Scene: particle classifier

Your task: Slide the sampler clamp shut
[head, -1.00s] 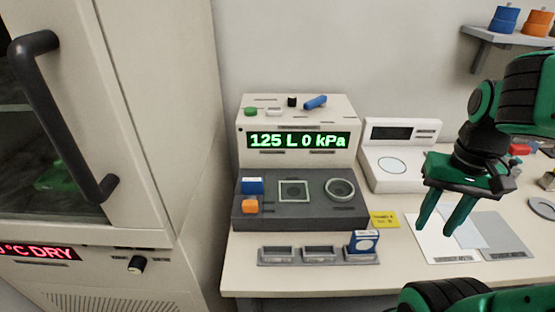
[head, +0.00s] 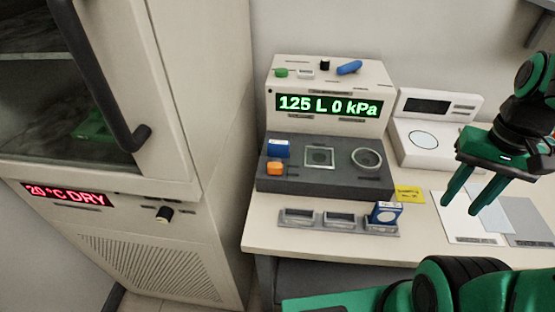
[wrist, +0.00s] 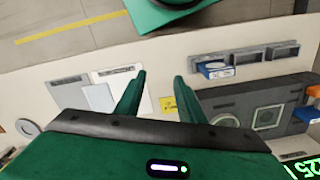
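The sampler (head: 328,98) is a beige unit with a green "125 L 0 kPa" display and a dark grey deck (head: 325,184) in front. On the deck are a blue block (head: 278,148), an orange block (head: 275,168), a square frame (head: 319,156) and a round ring (head: 366,158). Which part is the clamp is not labelled legibly; the orange block sits on the left side, apart from the square frame. My gripper (head: 465,204) is open and empty, fingers down, right of the sampler above the bench.
A tray of small slots (head: 300,220) with a blue-and-white box (head: 385,213) lies before the deck. A white scale (head: 420,140) and yellow note (head: 410,194) are to its right. A cabinet with a dark handle (head: 105,80) stands left. Flat sheets (head: 462,218) lie below my gripper.

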